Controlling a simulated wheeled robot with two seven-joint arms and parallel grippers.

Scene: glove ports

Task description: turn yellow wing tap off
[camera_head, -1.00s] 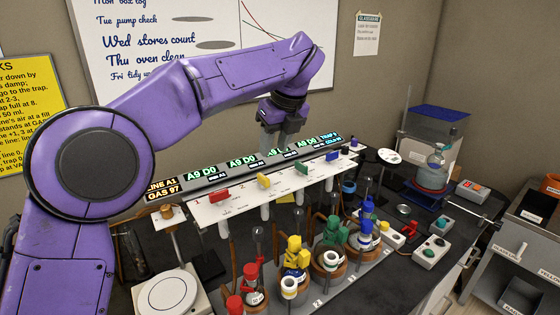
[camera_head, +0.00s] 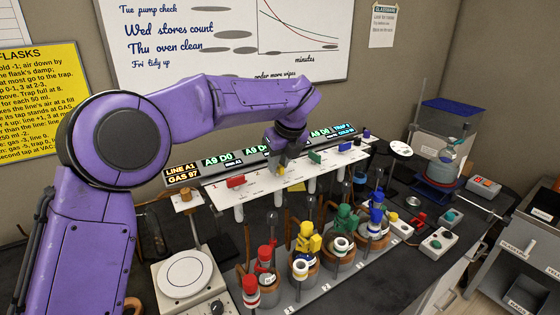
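The yellow wing tap (camera_head: 280,171) is on the white sloping panel, between the red wing tap (camera_head: 236,181) and the green wing tap (camera_head: 315,157). Only a small part of it shows; my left gripper hides the rest. My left gripper (camera_head: 282,165) comes down from above with its fingertips at the yellow tap. The gap between its fingers is too small and shaded to judge, so I cannot tell whether it grips the tap. My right gripper is not in view.
The white panel (camera_head: 213,194) also carries a blue tap (camera_head: 357,142), with lit displays (camera_head: 217,159) behind it. Several flasks with coloured caps, such as the yellow one (camera_head: 308,237), stand in front. A round-topped white device (camera_head: 185,274) stands at left.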

